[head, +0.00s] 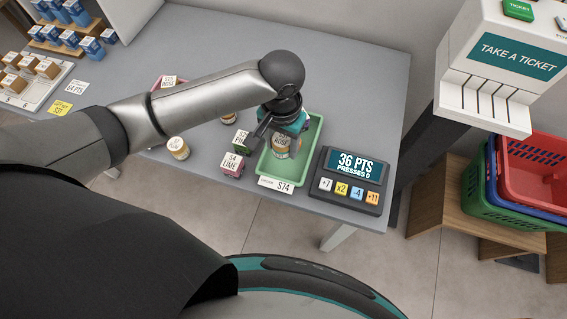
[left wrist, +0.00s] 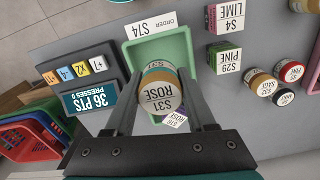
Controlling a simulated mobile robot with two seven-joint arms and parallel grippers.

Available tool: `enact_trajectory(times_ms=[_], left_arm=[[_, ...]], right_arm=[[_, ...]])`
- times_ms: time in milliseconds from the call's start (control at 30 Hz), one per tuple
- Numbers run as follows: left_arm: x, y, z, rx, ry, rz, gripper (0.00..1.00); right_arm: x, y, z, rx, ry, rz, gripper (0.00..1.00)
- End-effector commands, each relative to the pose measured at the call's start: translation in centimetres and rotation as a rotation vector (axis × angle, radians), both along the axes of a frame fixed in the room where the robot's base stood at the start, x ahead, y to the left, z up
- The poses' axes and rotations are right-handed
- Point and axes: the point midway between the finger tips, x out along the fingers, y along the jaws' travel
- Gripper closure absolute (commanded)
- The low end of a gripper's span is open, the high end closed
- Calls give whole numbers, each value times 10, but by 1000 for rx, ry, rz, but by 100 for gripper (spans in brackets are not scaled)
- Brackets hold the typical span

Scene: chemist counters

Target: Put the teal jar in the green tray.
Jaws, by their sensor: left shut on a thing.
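My left gripper (head: 283,140) is shut on a jar labelled S31 ROSE (left wrist: 160,90). A purple item labelled ROSE (left wrist: 176,118) shows in the tray beside the jar, partly hidden. My right gripper is not in view.
The points display (head: 350,178) stands right of the tray. A pink LIME box (head: 232,164) and a green PINE box (head: 241,142) stand left of it, with a cream-labelled jar (head: 178,148) farther left. The counter (head: 370,85) is clear behind the tray.

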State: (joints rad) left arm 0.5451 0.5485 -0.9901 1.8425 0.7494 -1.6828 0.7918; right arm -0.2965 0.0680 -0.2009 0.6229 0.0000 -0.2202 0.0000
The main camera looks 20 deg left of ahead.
Motion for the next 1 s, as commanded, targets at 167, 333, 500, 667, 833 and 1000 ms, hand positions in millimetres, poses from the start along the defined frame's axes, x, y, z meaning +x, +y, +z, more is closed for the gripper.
enact_trajectory(times_ms=[167, 333, 500, 667, 833, 1000], left_arm=[[-1, 0, -41, 1, 2, 0, 100], [0, 0, -55, -1, -1, -1, 100], [0, 0, -79, 0, 0, -1, 100], [0, 0, -96, 0, -1, -2, 100], [0, -1, -96, -1, -2, -2, 100], [0, 0, -98, -1, -1, -1, 100]], right_arm=[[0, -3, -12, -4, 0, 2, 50], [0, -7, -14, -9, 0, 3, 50], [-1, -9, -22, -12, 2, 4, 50], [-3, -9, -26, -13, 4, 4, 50], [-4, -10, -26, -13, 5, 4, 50], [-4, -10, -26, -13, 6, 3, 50]])
